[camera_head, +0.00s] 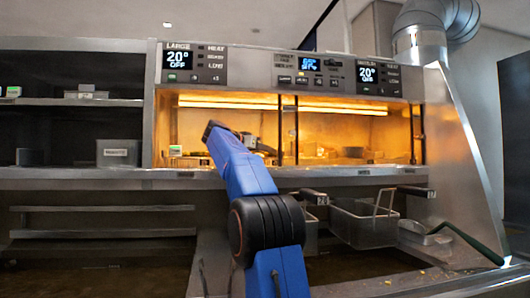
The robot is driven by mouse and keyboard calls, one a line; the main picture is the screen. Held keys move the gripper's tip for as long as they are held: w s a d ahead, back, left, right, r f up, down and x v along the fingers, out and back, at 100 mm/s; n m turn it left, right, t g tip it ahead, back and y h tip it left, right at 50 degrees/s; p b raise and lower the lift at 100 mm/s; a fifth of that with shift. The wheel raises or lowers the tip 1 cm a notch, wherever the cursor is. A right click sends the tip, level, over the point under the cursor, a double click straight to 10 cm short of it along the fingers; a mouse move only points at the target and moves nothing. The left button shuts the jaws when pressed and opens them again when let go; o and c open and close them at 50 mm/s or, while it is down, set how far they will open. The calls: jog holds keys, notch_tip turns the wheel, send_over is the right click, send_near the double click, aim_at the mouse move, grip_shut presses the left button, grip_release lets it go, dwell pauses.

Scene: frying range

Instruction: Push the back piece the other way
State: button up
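My blue arm rises from the bottom centre and reaches into the orange-lit heated bay (225,120). My gripper (266,148) is partly hidden behind the arm, and its fingers are too small to make out. I cannot tell whether it is open or shut or touches anything. Small pale-brown pieces (355,152) lie at the right part of the bay, and others are at its middle right. I cannot tell which one is the back piece; anything behind my arm is hidden.
Two thin dark posts stand in the bay right of my gripper. A steel ledge (350,171) runs along its front. Wire fry baskets (362,228) hang below at right. A labelled grey container (117,153) and other boxes sit on the left shelves. A small white-green item (176,151) stands at bay left.

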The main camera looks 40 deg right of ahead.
jog(key=shift+a, duration=0.15)
jog(key=shift+w+a, duration=0.35)
jog(key=shift+a, duration=0.25)
jog(key=o, duration=0.9)
jog(key=a+r, duration=0.1)
jog(key=a, duration=0.7)
jog(key=a+r, duration=0.2)
jog(key=a, duration=0.7)
jog(key=shift+s+r, duration=0.25)
jog(key=shift+s, duration=0.15)
